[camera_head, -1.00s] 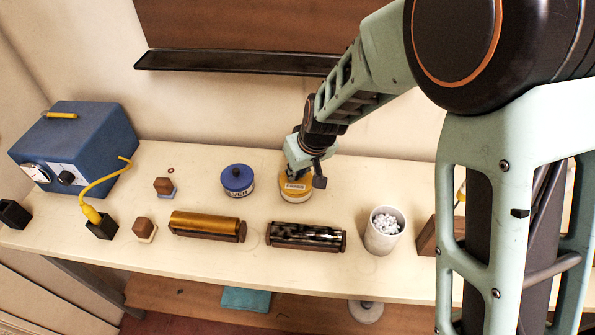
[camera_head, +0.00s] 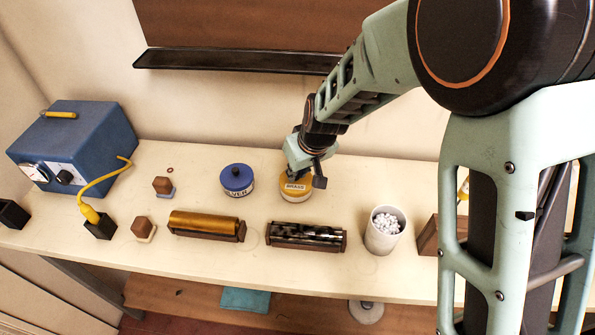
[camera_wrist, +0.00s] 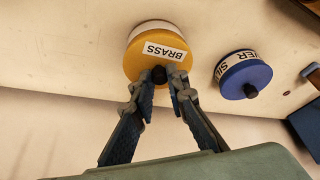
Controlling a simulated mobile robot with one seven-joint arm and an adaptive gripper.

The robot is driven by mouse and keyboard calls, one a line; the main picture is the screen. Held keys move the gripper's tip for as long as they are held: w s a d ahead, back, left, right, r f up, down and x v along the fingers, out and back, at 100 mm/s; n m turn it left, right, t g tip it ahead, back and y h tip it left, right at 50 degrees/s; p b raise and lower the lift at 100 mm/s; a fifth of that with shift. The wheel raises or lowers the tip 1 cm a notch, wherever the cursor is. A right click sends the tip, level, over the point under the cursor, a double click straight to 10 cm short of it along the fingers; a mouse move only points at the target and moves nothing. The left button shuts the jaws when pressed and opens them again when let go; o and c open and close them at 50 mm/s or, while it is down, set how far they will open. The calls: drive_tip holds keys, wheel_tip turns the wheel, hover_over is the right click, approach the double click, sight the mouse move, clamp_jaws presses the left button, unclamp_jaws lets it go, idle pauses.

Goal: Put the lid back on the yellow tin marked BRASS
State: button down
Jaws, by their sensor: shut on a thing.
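The yellow tin marked BRASS (camera_head: 294,198) stands upright on the bench, right of the blue tin; it shows in the wrist view (camera_wrist: 157,27) with a pale band behind the yellow. The yellow lid (camera_wrist: 140,62) has a dark knob (camera_wrist: 159,75) and lines up with the tin. I see no clear gap between them, but cannot tell whether the lid is fully seated. My gripper (camera_wrist: 160,80) is shut on the lid's knob, one finger on each side. In the head view my gripper (camera_head: 302,178) is over the tin and hides part of the lid.
The blue tin marked SILVER (camera_head: 237,181) stands close on the left. A brass cylinder (camera_head: 204,223) and a dark mottled cylinder (camera_head: 305,234) lie in cradles in front. A white cup of pale bits (camera_head: 383,240) stands at right. A blue machine (camera_head: 85,145) is far left.

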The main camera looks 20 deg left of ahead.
idle(0.9)
drive_tip(key=c, duration=1.8)
unclamp_jaws()
drive_tip(key=shift+o, duration=0.2)
drive_tip(key=o, duration=0.4)
drive_tip(key=shift+r, duration=0.1)
drive_tip(key=shift+r+p, duration=2.05)
drive_tip(key=shift+r, duration=1.35)
